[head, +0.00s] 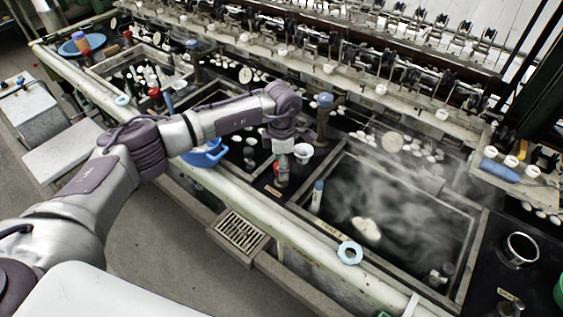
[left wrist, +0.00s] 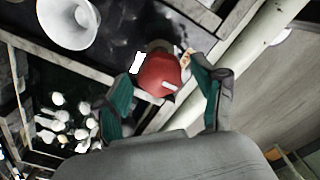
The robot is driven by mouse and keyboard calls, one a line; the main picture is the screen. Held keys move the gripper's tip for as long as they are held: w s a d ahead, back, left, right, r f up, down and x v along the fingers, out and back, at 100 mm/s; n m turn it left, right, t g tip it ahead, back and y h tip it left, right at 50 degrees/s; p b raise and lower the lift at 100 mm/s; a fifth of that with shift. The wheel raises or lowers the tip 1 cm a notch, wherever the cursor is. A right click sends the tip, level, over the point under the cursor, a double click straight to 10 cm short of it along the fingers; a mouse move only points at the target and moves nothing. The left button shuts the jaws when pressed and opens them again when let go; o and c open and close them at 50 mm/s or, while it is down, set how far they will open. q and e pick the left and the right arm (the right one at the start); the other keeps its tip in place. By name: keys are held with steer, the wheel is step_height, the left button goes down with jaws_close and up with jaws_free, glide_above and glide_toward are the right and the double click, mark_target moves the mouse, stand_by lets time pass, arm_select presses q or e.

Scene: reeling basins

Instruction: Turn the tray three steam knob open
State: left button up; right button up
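A red steam knob (head: 281,179) with a pale pointer mark stands on the dark ledge between two basins. In the left wrist view the red knob (left wrist: 158,76) sits between the teal-padded fingers of my left gripper (left wrist: 163,92). The fingers are open, with a visible gap on each side of the knob. In the head view my left gripper (head: 282,160) points down directly over the knob and partly hides it. A small plate beside the knob is too small to read. My right gripper is not in view.
A steaming basin (head: 400,235) lies right of the knob. A white funnel-like cup (head: 303,152) stands close behind the gripper. A blue bowl (head: 205,154) is to the left under my arm. A pale blue ring (head: 350,253) lies on the front rim.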

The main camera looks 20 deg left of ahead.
arm_select(q)
steer(key=c, duration=1)
steer(key=shift+n, duration=0.3)
steer(key=n+b, duration=0.2)
steer(key=shift+n, duration=0.4)
steer(key=n+b, duration=0.1)
steer(key=n, duration=0.4)
steer(key=shift+b, duration=0.4)
steer(key=n+b, duration=0.1)
steer(key=n, duration=0.8)
steer(key=shift+r+b, duration=0.1)
steer(key=shift+b, duration=0.2)
steer(key=shift+n, duration=0.3)
